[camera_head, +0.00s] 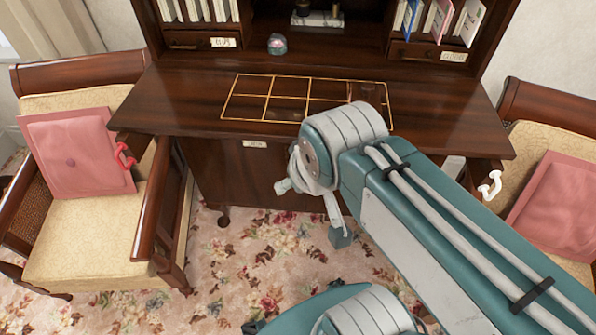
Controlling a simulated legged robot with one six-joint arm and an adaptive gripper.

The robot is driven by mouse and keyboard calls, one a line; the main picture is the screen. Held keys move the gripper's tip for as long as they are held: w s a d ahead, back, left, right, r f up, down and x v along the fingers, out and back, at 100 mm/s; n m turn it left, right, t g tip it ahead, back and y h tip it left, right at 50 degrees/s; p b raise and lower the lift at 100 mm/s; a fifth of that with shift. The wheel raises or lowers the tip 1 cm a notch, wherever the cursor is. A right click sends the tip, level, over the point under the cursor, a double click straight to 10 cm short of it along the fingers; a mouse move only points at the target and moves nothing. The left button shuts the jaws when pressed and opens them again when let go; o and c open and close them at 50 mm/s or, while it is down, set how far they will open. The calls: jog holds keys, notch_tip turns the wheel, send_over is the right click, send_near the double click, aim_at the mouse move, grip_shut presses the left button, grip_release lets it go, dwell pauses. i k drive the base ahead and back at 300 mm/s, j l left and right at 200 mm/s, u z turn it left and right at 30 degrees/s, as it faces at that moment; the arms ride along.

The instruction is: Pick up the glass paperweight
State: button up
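A small rounded glass paperweight (277,44), clear with pink and teal tones, sits at the back of the dark wooden desk (180,98), left of centre, just behind the gold grid. My arm reaches over the front right of the desk and covers part of it. My gripper (338,235) shows only in part, below the bent arm joint and in front of the desk's front panel. It is well away from the paperweight. Most of its fingers are hidden, and I cannot tell whether it is open or shut.
A gold-lined grid (262,98) marks the desktop; its right part is partly covered by my arm. Books (440,20) stand on shelves at both sides. Chairs with pink cushions (75,152) flank the desk. A red handle (124,156) and a white handle (490,185) stick out at its sides.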

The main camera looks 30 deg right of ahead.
aim_at(277, 45)
jog(key=i+l, duration=0.15)
jog(key=i, duration=0.3)
jog(key=i+l+u, duration=0.1)
jog(key=i, duration=0.3)
